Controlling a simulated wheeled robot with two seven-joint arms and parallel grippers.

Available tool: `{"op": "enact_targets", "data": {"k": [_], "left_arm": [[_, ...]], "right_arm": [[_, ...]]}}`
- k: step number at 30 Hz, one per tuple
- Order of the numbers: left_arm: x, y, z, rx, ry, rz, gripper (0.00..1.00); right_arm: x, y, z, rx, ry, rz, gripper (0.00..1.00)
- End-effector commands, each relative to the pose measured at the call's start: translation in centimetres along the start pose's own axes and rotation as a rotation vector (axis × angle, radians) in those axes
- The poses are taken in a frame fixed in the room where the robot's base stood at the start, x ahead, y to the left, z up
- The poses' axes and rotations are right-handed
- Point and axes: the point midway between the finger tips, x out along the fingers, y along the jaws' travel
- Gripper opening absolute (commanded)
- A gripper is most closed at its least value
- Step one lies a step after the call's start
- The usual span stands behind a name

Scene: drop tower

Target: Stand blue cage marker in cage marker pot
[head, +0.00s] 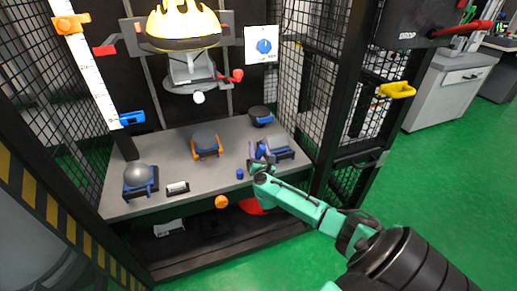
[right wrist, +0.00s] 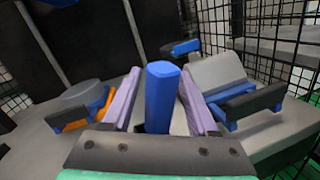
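My right gripper (head: 262,158) is over the right part of the grey bench, beside a grey-and-blue block. In the right wrist view its two purple fingers (right wrist: 162,100) stand close on both sides of a blue cylinder (right wrist: 163,95), which looks like the blue cage marker, and seem shut on it. Its lower end is hidden behind the gripper's palm. My left gripper is not in view.
The grey bench (head: 225,184) holds a silver dome on a blue base (head: 139,176), an orange-footed block (head: 206,145), a dark blue-based block (head: 261,115) and a small display (head: 178,188). Black mesh cage walls (head: 363,110) flank it. A tower with yellow top (head: 184,22) stands behind.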

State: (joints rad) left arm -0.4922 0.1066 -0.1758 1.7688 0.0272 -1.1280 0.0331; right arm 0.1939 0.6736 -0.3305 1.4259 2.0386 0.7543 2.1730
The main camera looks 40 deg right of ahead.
Motion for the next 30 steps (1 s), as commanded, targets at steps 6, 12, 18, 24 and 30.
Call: {"op": "enact_targets", "data": {"k": [6, 12, 18, 24, 30], "left_arm": [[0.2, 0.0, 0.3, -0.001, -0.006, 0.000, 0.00], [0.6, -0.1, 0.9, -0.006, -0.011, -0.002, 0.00], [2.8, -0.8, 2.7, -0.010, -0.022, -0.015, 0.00], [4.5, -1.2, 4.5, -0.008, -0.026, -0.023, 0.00], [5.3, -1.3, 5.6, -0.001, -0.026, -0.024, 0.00]], "right_arm": [[0.0, 0.0, 0.0, 0.000, 0.000, 0.000, 0.59], [0.1, 0.2, 0.6, -0.001, -0.001, 0.000, 0.59], [-1.8, 0.5, 1.2, 0.000, 0.006, 0.001, 0.59], [-6.6, 0.5, 1.2, 0.001, 0.005, 0.000, 0.59], [-10.8, 0.4, 1.1, 0.001, 0.002, -0.001, 0.59]]}}
